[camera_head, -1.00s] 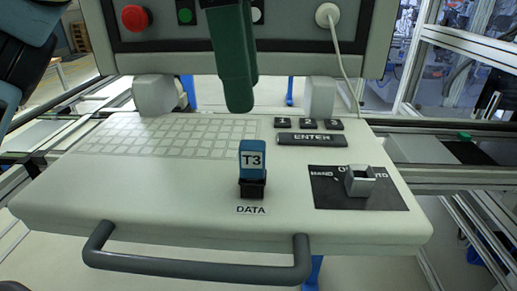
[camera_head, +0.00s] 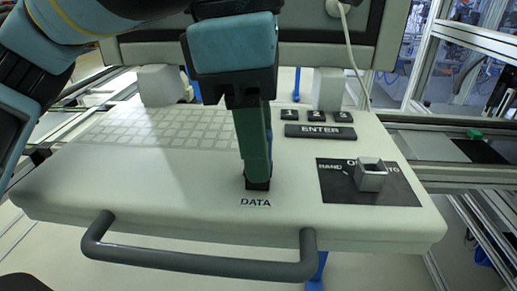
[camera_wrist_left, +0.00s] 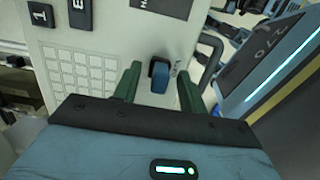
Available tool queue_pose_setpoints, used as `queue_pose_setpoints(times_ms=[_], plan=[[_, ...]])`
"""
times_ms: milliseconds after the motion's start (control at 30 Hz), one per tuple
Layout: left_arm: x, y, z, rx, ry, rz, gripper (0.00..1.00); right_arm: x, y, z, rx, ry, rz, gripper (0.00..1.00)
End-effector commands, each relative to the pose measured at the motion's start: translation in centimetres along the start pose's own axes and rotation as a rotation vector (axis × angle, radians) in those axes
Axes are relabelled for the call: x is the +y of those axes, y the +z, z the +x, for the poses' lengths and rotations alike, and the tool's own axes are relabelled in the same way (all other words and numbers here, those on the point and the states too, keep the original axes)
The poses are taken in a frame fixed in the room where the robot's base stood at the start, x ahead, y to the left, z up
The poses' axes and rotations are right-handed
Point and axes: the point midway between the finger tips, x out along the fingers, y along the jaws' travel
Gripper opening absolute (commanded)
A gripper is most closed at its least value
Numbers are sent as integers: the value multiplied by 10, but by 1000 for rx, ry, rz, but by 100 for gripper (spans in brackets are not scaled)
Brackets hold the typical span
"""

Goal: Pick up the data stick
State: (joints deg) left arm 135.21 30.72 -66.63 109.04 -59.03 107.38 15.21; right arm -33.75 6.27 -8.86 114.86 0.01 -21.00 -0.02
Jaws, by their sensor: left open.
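The data stick is a blue block in a black socket (camera_head: 258,185) above the DATA label on the console panel (camera_head: 150,205). In the head view my left gripper's green finger hides the stick. In the left wrist view the blue stick (camera_wrist_left: 160,78) shows between the two green fingers. My left gripper (camera_wrist_left: 159,85) is open, with one finger on each side of the stick and a gap visible on both sides. In the head view my left gripper (camera_head: 255,165) points down over the socket. My right gripper is not in view.
A selector knob (camera_head: 371,176) on a black plate stands right of the socket. The ENTER key (camera_head: 320,131) and number keys are behind it. A flat keyboard (camera_head: 165,128) lies left. A grey handle (camera_head: 200,262) runs along the front edge.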

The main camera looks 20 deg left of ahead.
Motion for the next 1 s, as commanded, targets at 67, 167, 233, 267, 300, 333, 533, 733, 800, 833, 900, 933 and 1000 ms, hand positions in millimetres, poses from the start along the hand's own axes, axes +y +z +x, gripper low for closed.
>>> queue_pose_setpoints(times_ms=[67,167,233,267,300,333,533,733,800,833,900,933,1000], plan=[[0,0,0,0,0,0,42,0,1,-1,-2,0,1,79],[0,0,0,0,0,0,37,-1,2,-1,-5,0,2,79],[0,0,0,0,0,0,27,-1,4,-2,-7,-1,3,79],[0,0,0,0,0,0,24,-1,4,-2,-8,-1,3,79],[0,0,0,0,0,0,18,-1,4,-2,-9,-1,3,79],[0,0,0,0,0,0,14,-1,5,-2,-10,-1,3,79],[0,0,0,0,0,0,0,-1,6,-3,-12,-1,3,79],[0,0,-1,0,0,0,0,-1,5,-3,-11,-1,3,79],[0,0,-3,0,0,0,0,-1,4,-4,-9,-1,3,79],[0,1,-4,0,0,0,0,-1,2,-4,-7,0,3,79],[0,1,-8,0,1,0,0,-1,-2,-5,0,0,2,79],[-1,1,-10,-1,1,0,0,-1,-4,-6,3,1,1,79],[-1,2,-16,-1,3,1,0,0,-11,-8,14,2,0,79]])
